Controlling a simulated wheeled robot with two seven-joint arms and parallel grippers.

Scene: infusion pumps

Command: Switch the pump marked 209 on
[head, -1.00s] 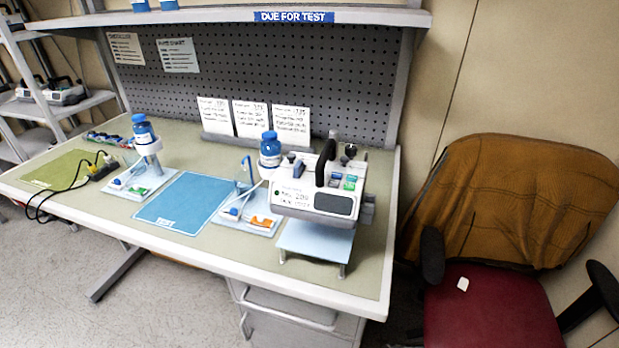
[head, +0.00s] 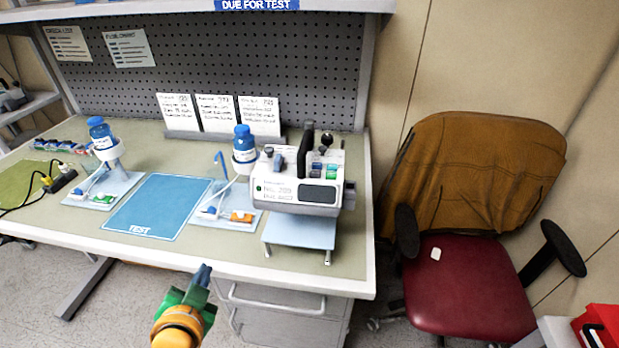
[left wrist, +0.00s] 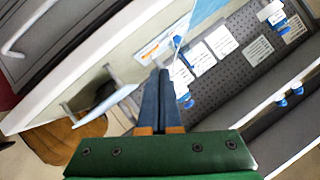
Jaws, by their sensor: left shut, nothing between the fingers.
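The white pump (head: 296,192) stands at the right end of the bench, on or just behind a small pale raised stand (head: 300,232). Its front label seems to read 209, and a small green spot shows at the front left. A black handle (head: 306,150) rises from its top, with coloured buttons (head: 325,172) to the right of it. My left gripper (head: 204,272) is shut and empty, in front of the bench edge, below and left of the pump. Its closed fingers (left wrist: 160,90) fill the middle of the left wrist view, where I cannot make out the pump. My right gripper is out of view.
A blue TEST mat (head: 158,205) lies left of the pump. Blue-capped bottles (head: 244,145) stand on holders beside the mat. Cards (head: 217,113) lean at the back. A red office chair (head: 468,295) stands right of the bench, and a red box (head: 600,325) is at the lower right.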

